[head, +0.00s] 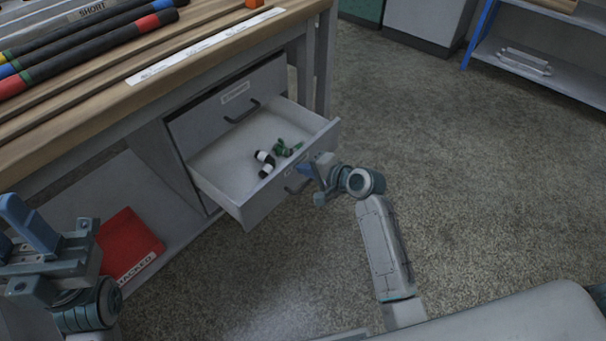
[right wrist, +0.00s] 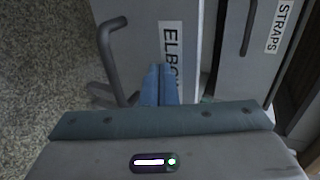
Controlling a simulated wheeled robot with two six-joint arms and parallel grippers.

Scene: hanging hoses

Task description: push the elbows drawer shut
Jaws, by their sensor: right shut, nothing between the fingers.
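The elbows drawer (head: 258,209) is the lower grey drawer under the bench, and it stands pulled out. Several small black, white and green fittings (head: 266,164) lie inside it. Its front carries a dark handle and a label (right wrist: 172,58) starting "ELBO", partly hidden by my fingers. My right gripper (head: 308,170) is at the drawer front, beside the handle (right wrist: 112,60). Its blue fingers (right wrist: 159,84) are together and empty, at the label; whether they touch cannot be told. My left gripper (head: 30,228) is at the lower left, away from the drawer, its jaw opening unclear.
The upper drawer (head: 228,105), labelled "STRAPS" in the right wrist view (right wrist: 278,27), is shut. Hoses (head: 90,48) lie on the bench top. The floor (head: 470,190) to the right is clear.

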